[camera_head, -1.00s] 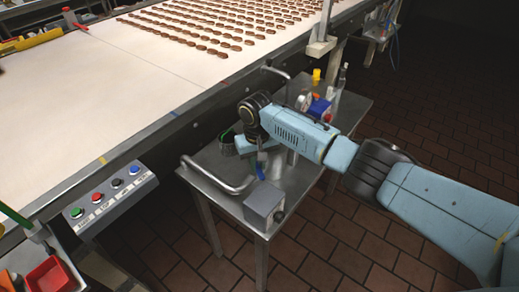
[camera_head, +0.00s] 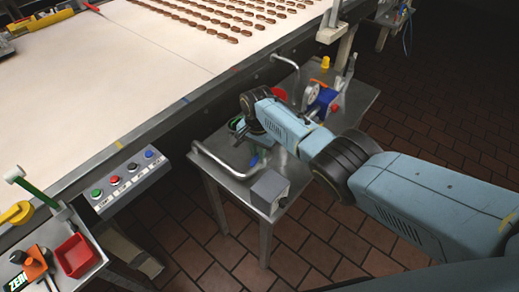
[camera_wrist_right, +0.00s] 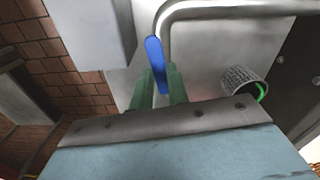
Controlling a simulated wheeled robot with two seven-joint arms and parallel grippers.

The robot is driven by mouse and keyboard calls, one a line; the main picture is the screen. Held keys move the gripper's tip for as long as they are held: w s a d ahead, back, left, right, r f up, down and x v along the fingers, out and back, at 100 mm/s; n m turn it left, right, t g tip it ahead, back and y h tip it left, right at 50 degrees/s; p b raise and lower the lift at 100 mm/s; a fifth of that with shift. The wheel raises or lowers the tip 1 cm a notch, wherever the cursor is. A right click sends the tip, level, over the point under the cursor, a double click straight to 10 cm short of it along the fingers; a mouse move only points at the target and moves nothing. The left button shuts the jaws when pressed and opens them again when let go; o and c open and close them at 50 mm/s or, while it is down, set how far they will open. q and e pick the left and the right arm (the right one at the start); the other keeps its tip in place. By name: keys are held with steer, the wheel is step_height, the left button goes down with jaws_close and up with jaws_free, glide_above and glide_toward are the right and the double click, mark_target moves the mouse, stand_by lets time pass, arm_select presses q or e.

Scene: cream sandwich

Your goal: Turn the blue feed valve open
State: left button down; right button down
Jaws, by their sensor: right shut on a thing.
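The blue feed valve handle (camera_head: 255,160) is a small blue lever by the front of the steel cart, beside a grey box. In the right wrist view the blue lever (camera_wrist_right: 154,52) stands upright between the green fingers of my right gripper (camera_wrist_right: 161,82), which is shut on it. The valve body under the lever is hidden. My left gripper is not in view.
A bent steel rail (camera_head: 222,163) curves close by the lever. A grey box (camera_head: 269,190) sits at the cart's front corner. A mesh cup (camera_wrist_right: 243,84) with a green rim stands near the fingers. The conveyor (camera_head: 110,80) and button panel (camera_head: 128,180) lie left.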

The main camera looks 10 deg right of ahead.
mark_target(257, 155)
steer(key=shift+w+a+r+m, duration=0.1)
steer(key=shift+w+m, duration=0.05)
steer(key=shift+m, duration=0.45)
steer(key=c, duration=1.4)
jaws_free()
steer(key=shift+o, duration=0.2)
step_height(257, 155, up, 6)
steer(key=p, duration=0.3)
steer(key=shift+r, duration=0.15)
step_height(257, 155, up, 7)
